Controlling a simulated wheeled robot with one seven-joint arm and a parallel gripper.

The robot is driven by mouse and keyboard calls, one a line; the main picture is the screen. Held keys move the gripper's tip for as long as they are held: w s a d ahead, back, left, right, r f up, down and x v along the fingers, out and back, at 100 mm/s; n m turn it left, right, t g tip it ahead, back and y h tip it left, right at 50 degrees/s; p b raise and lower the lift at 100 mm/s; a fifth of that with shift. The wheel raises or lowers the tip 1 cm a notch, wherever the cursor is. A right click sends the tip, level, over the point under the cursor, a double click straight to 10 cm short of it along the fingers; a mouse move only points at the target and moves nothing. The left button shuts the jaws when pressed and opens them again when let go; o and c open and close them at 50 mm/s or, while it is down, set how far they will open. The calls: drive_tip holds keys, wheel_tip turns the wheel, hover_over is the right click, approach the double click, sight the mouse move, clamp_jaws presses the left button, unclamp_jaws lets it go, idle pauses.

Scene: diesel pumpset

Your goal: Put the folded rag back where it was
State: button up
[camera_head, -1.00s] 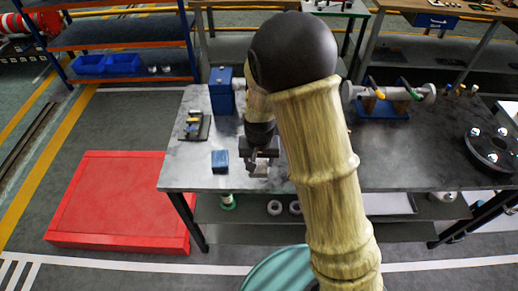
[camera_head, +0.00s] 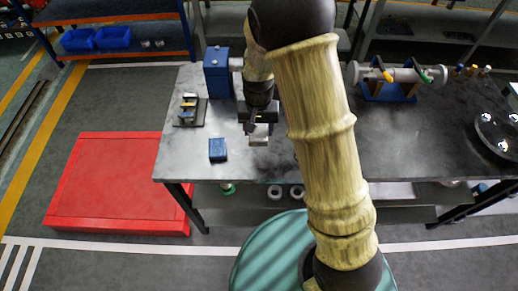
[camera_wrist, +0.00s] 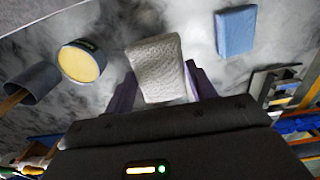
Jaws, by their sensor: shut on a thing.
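The folded rag (camera_wrist: 158,68) is a pale, textured pad. In the wrist view it sits between the two purple fingers of my gripper (camera_wrist: 160,88), which is shut on it. In the head view my gripper (camera_head: 258,125) points down over the left part of the grey table (camera_head: 180,155), and the rag (camera_head: 259,140) shows as a light patch under it. The rag appears to be a little above the tabletop, but the exact gap is hard to tell.
A small blue block (camera_head: 218,149) lies left of my gripper, with a tool stand (camera_head: 189,110) and a blue box (camera_head: 217,72) behind it. A yellow-topped round tin (camera_wrist: 82,62) and a dark cup (camera_wrist: 32,84) show in the wrist view.

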sight(258, 139)
drive_tip(key=f, duration=0.5)
drive_tip(key=shift+w+f+p, duration=0.15)
drive_tip(key=shift+w+p, duration=0.05)
drive_tip(key=shift+p, duration=0.15)
drive_tip(key=shift+s+a+f, duration=0.1)
drive_tip(key=shift+f, duration=0.05)
drive_tip(key=shift+s, duration=0.2)
drive_tip(key=shift+w+f, duration=0.1)
drive_tip(key=shift+f, duration=0.15)
drive_tip(key=shift+f+p, duration=0.3)
drive_tip(key=shift+f, duration=1.45)
drive_tip(key=o, duration=0.9)
